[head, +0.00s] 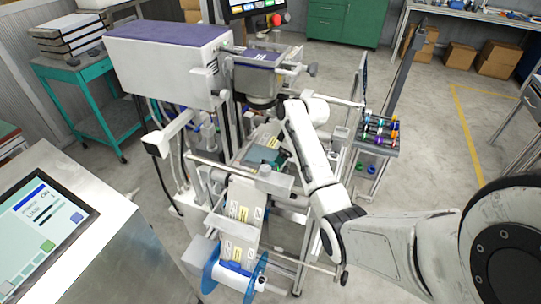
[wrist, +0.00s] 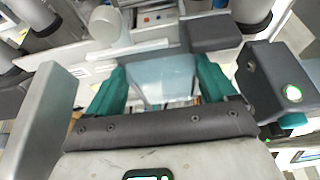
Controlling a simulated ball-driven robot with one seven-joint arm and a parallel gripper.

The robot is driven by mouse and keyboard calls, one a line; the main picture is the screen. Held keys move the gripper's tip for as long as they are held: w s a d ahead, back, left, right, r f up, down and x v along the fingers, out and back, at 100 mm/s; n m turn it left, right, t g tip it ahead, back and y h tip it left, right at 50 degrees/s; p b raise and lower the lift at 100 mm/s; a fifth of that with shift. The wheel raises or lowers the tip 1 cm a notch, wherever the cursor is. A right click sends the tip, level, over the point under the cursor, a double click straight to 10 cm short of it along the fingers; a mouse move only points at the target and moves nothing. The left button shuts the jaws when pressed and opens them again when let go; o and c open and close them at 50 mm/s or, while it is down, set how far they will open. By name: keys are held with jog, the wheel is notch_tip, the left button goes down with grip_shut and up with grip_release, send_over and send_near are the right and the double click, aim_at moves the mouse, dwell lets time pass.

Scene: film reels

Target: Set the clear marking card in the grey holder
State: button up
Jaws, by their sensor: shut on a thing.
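A clear, pale blue card (wrist: 163,78) is in the wrist view, between the teal fingers of my gripper (wrist: 162,70). The fingers are shut on it at its sides, and its near edge lies close to my dark palm bar. In the head view my gripper (head: 268,156) is inside the film machine, below its camera head, and the card cannot be made out there. A dark grey block (wrist: 215,32) lies just beyond the card in the wrist view. I cannot tell which grey part is the holder.
A grey block with a green light (wrist: 275,85) is close on my gripper's right, and a pale grey block (wrist: 45,105) on its left. The film strip and blue reel (head: 235,272) are in front. A rack of coloured spools (head: 378,135) stands right.

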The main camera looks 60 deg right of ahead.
jog(key=shift+f, duration=0.4)
jog(key=o, duration=1.5)
jog(key=shift+b+v, duration=0.4)
jog(key=shift+v, duration=3.5)
